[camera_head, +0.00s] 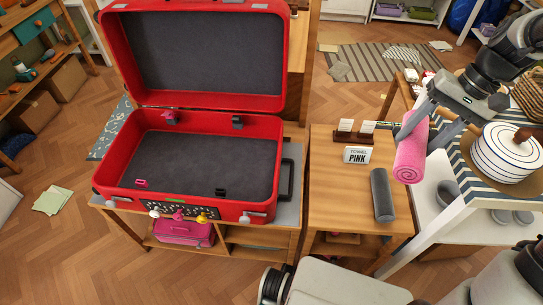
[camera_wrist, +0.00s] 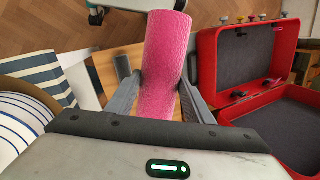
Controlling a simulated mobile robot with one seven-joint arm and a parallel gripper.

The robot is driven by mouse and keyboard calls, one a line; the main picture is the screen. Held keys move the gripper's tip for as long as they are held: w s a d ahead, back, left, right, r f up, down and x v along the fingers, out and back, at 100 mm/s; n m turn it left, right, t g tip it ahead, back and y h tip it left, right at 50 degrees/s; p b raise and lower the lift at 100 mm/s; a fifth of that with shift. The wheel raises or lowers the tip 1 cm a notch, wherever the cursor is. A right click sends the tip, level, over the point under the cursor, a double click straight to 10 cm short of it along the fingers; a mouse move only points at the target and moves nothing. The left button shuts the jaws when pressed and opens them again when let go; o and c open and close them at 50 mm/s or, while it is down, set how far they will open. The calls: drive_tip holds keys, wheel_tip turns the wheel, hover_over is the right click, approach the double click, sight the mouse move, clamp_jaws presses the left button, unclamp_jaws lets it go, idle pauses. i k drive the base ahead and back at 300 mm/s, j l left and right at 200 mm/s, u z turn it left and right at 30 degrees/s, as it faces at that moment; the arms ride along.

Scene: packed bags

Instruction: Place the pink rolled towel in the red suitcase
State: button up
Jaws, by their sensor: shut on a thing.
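The pink rolled towel (camera_head: 411,152) is held in my gripper (camera_head: 420,124), above the right side of the small wooden table. In the wrist view the towel (camera_wrist: 163,65) sits between the two fingers of my gripper (camera_wrist: 162,90), which press on its sides. The red suitcase (camera_head: 272,150) stands open on a wooden bench to the left, its lid upright at the back and its dark grey base bare apart from small clips. The suitcase (camera_wrist: 207,75) also shows at the right of the wrist view, apart from the towel.
A grey roll (camera_head: 382,195), a card reading "TOWEL PINK" (camera_head: 357,155) and a card holder (camera_head: 353,133) are on the small wooden table (camera_head: 335,215). A striped-cloth table with a white round container (camera_head: 507,150) stands at right. The suitcase's front and side walls rise around its base.

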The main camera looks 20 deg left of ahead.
sight(197, 175)
drive_tip(key=j+u, duration=0.25)
drive_tip(key=j, duration=0.95)
drive_tip(key=j+u, duration=0.25)
drive_tip(key=j, duration=1)
